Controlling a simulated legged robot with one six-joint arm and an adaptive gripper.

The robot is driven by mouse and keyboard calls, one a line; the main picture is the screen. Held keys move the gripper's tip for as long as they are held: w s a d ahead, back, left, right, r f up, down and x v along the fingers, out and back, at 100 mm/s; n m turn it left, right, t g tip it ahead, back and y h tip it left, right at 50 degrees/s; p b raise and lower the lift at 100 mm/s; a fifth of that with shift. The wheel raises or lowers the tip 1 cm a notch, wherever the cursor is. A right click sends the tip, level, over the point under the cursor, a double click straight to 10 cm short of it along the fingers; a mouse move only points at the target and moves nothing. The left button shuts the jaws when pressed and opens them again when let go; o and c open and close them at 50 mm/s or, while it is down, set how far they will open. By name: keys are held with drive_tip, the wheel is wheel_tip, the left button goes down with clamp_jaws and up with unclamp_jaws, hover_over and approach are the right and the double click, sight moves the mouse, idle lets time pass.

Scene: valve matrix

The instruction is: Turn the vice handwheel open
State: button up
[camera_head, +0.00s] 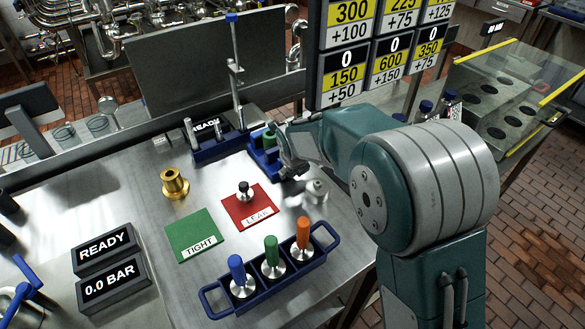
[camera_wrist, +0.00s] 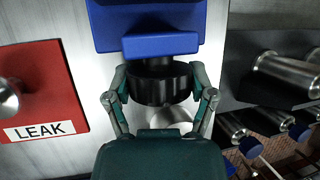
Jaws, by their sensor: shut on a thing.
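The blue vice (camera_head: 262,158) sits on the steel bench with a green piece (camera_head: 269,137) showing at its top. In the wrist view the vice (camera_wrist: 150,44) is at the top, with its black ribbed handwheel (camera_wrist: 160,84) just below it. My gripper (camera_wrist: 160,98) is shut on the handwheel, one finger on its left side and one on its right. In the head view my gripper (camera_head: 291,160) reaches the near right side of the vice, and the handwheel is hard to make out there.
A red LEAK plate (camera_head: 249,208) with a dark-knobbed piece and a green TIGHT plate (camera_head: 193,236) lie left of my arm. A blue rack (camera_head: 271,272) holds blue, green and orange handled pieces. A brass fitting (camera_head: 174,184) stands behind. A blurred silver cylinder (camera_head: 317,190) is near my gripper.

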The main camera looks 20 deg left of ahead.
drive_tip(key=shift+f, duration=0.15)
drive_tip(key=o, duration=1.1)
drive_tip(key=shift+c, duration=0.2)
drive_tip(key=v, duration=1.2)
drive_tip(key=shift+a, duration=0.15)
drive_tip(key=shift+w, duration=0.1)
